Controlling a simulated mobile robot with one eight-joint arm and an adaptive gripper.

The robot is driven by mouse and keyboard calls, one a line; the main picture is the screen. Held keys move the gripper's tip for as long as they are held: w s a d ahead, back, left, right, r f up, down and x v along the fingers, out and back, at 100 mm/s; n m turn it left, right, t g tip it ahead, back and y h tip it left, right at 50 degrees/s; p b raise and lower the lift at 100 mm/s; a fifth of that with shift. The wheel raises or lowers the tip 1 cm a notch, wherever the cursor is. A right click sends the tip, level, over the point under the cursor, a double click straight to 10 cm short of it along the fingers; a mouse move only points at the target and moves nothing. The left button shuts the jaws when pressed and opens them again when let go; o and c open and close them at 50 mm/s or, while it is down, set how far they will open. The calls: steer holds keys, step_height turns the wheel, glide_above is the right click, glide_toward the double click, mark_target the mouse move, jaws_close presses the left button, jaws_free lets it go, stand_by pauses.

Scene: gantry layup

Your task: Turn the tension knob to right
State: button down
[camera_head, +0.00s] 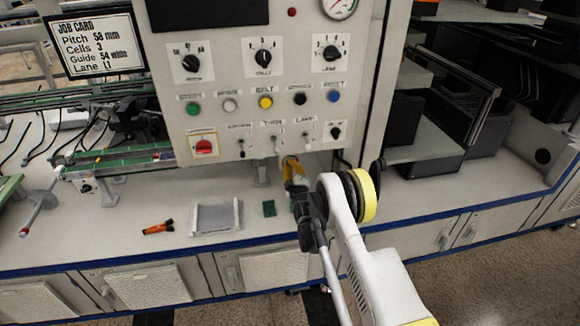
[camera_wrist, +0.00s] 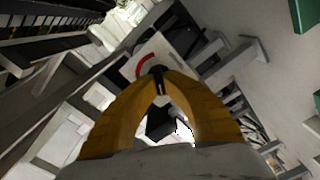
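The control panel (camera_head: 262,90) carries several black knobs, including a small one (camera_head: 336,131) at its lower right. The small labels are too blurred for me to tell which knob is the tension knob. My gripper (camera_head: 291,163) is at the panel's lower edge, below the row of toggle switches and left of the small knob. In the wrist view, its yellow fingers (camera_wrist: 158,76) come together at the tips, with nothing clearly held between them. A pale plate with a red arc (camera_wrist: 146,61) shows just beyond the tips; contact cannot be told.
A job card (camera_head: 93,45) stands left of the panel. Dark shelving (camera_head: 445,100) is to the right.

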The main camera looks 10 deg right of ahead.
steer(key=m, duration=0.7)
steer(key=shift+d+r, duration=0.15)
steer(key=m, duration=0.6)
steer(key=shift+d+m, duration=0.15)
steer(key=shift+m, duration=0.15)
stand_by(0.4)
steer(key=c, duration=1.5)
jaws_free()
